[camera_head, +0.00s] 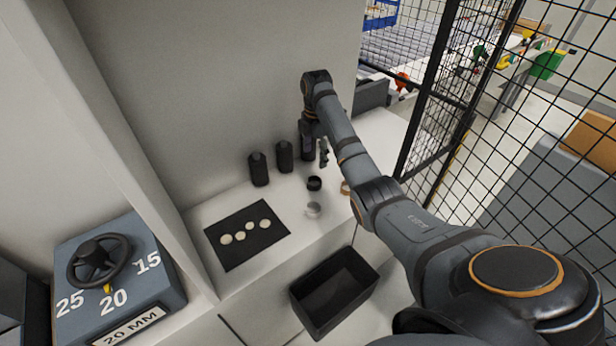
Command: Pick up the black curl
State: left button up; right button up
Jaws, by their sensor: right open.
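A small black ring-shaped curl (314,183) lies on the white worktop (208,204), just in front of the black bottles. A whitish curl (313,209) lies nearer, and a tan curl (346,187) shows partly behind my right arm. My right gripper (323,160) is open and points down, a little above and behind the black curl, apart from it. Part of the gripper is hidden by my arm. My left gripper is not in view.
Several black bottles (259,169) stand along the back wall. A black mat (226,253) with several pale discs lies on the left. An open black bin (335,290) is below the front edge. A handwheel box (115,285) stands at far left, a mesh fence (440,100) at right.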

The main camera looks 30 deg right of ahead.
aim_at(315, 179)
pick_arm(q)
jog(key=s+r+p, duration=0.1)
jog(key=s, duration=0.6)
pick_arm(e)
jog(key=f, duration=0.5)
jog(key=shift+s, duration=0.4)
jog(key=shift+a+f+p, duration=0.1)
jog(key=shift+f+p, duration=0.3)
jog(key=shift+p, duration=0.3)
jog(key=shift+a+f+p, duration=0.1)
jog(key=shift+f+p, duration=0.35)
jog(key=shift+f, duration=0.15)
notch_tip(315, 179, down, 3)
jog(key=c, duration=0.7)
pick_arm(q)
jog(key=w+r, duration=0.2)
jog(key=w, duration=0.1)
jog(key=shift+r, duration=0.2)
pick_arm(e)
jog(key=shift+c, duration=0.7)
